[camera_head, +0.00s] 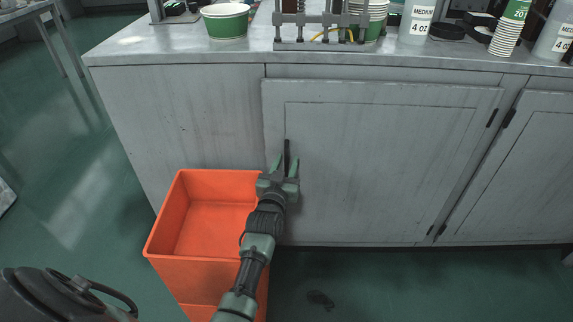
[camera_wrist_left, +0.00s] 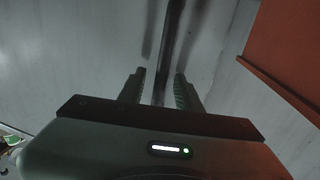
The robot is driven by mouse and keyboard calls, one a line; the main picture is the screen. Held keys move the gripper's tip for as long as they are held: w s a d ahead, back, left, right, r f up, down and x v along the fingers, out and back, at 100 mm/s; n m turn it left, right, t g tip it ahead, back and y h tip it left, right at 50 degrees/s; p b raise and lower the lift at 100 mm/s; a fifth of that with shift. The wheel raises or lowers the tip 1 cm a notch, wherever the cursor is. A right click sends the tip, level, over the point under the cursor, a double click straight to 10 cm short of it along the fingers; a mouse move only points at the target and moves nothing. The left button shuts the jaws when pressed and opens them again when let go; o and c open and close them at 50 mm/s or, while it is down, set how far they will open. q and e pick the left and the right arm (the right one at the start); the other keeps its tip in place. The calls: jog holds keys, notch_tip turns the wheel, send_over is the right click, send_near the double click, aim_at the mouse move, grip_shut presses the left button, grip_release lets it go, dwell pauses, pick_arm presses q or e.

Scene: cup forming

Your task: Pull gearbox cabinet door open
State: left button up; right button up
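The grey gearbox cabinet door (camera_head: 375,165) looks closed at the front of the bench. A dark vertical bar handle (camera_head: 287,152) is near its left edge, with hinges on its right side. My left gripper (camera_head: 284,163) is at the lower part of the handle. In the left wrist view the handle (camera_wrist_left: 172,45) runs between the two fingers of my left gripper (camera_wrist_left: 159,82), which stand apart with gaps visible beside the bar. Contact with the handle cannot be told. My right gripper does not show.
An orange bin (camera_head: 205,215) stands on the floor left of my left arm, close to the cabinet; its wall (camera_wrist_left: 285,50) shows at the right in the wrist view. A second door (camera_head: 520,175) is to the right. Cups, bottles and a rack stand on the countertop (camera_head: 165,45).

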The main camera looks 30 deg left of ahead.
pick_arm(q)
grip_shut()
dwell(1.4)
